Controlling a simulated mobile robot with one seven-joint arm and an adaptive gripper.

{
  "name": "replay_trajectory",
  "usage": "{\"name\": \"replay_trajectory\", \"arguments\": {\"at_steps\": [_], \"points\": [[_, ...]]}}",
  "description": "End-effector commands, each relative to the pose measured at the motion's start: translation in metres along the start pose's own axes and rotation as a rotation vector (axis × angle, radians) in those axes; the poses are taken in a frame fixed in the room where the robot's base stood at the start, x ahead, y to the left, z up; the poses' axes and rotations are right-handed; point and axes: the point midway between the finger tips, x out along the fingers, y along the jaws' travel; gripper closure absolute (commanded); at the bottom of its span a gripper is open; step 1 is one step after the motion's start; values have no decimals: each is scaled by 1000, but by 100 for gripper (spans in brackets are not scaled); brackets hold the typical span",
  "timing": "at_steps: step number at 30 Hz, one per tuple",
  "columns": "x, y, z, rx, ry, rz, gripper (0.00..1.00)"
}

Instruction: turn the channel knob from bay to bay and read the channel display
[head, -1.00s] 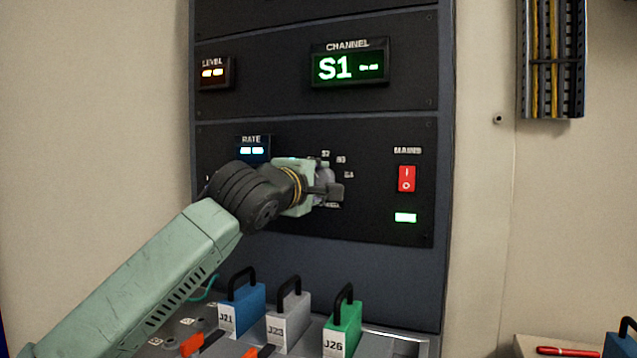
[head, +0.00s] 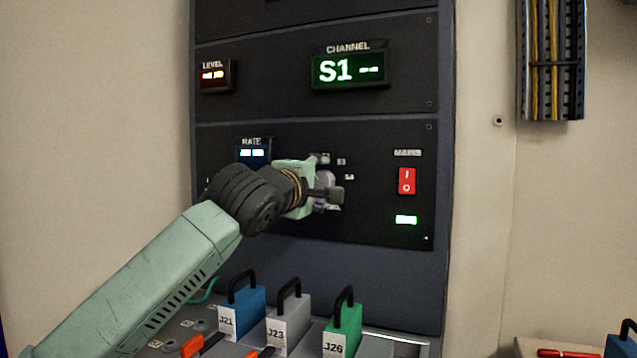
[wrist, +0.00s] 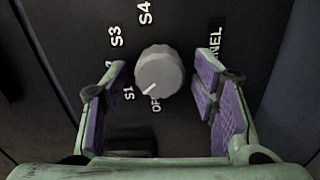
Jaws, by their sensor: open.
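The channel knob (wrist: 161,74) is a round grey knob on the black panel, seen in the wrist view. Its white pointer line points to the lower left, around the S1 and OFF marks; I cannot tell exactly which. My gripper (wrist: 162,70) is open, with one purple-padded finger on each side of the knob and a gap to each. In the head view my gripper (head: 327,189) is at the panel and mostly hides the knob. The channel display (head: 349,70) is lit green and reads S1 followed by dashes.
A red mains switch (head: 407,181) with a lit green lamp (head: 406,219) is right of the knob. The rate display (head: 252,152) is to its left. Below stand handled blocks: blue J21 (head: 249,298), grey J23 (head: 297,310) and green J26 (head: 345,322).

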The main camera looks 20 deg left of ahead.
Motion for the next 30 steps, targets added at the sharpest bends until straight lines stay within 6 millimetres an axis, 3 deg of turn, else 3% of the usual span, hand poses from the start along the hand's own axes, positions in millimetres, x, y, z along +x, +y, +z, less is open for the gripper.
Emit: {"name": "replay_trajectory", "arguments": {"at_steps": [5, 15, 21, 30], "points": [[-11, 0, -1, 0, 1, 1, 46], [-80, 0, -1, -1, 2, 1, 46], [-110, 0, -1, 0, 2, 1, 46], [-120, 0, 0, 0, 0, 0, 46]]}}
